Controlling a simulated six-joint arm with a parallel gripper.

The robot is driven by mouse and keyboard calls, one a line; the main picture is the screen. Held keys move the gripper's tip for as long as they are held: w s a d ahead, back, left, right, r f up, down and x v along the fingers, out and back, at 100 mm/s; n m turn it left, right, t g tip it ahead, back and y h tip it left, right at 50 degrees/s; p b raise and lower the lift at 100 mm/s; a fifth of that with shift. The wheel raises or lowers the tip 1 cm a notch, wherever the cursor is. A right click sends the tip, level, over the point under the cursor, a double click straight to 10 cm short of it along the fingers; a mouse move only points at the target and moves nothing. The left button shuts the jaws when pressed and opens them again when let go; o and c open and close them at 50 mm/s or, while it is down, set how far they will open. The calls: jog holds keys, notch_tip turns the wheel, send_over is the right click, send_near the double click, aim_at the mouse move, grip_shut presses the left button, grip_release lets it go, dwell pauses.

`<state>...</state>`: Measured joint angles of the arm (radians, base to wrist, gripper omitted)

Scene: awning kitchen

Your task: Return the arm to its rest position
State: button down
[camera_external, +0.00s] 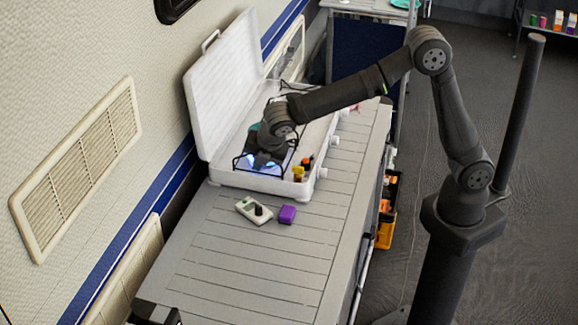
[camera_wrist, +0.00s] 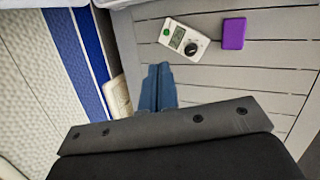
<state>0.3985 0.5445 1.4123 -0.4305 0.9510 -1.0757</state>
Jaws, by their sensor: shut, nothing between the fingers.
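My gripper (camera_external: 260,163) shows in the external view at the near end of the open white case (camera_external: 198,118), with a bluish glow at its tip. In the wrist view its blue fingers (camera_wrist: 158,86) are together with nothing between them, seen against the grey slatted table (camera_wrist: 215,78). The arm is bent, reaching left from its base. Whether the gripper touches the case cannot be told.
A pale handheld meter (camera_external: 254,210) with a dark knob and a purple block (camera_external: 287,214) lie on the table in front of the case. Small bottles (camera_external: 303,165) stand at the case's right front. A vented wall (camera_external: 80,155) borders the left.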

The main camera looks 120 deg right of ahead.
notch_tip(320, 180, down, 8)
jog(key=w+d+m, duration=0.1)
jog(key=d+m, duration=0.1)
jog(key=d, duration=0.1)
jog(key=w+v, duration=0.1)
jog(key=v, duration=0.8)
jog(key=shift+s, duration=0.5)
jog(key=shift+f, duration=0.15)
jog(key=s+x, duration=0.1)
jog(key=x, duration=0.7)
notch_tip(320, 180, up, 7)
jog(key=a+n, duration=0.2)
jog(key=shift+a, duration=0.3)
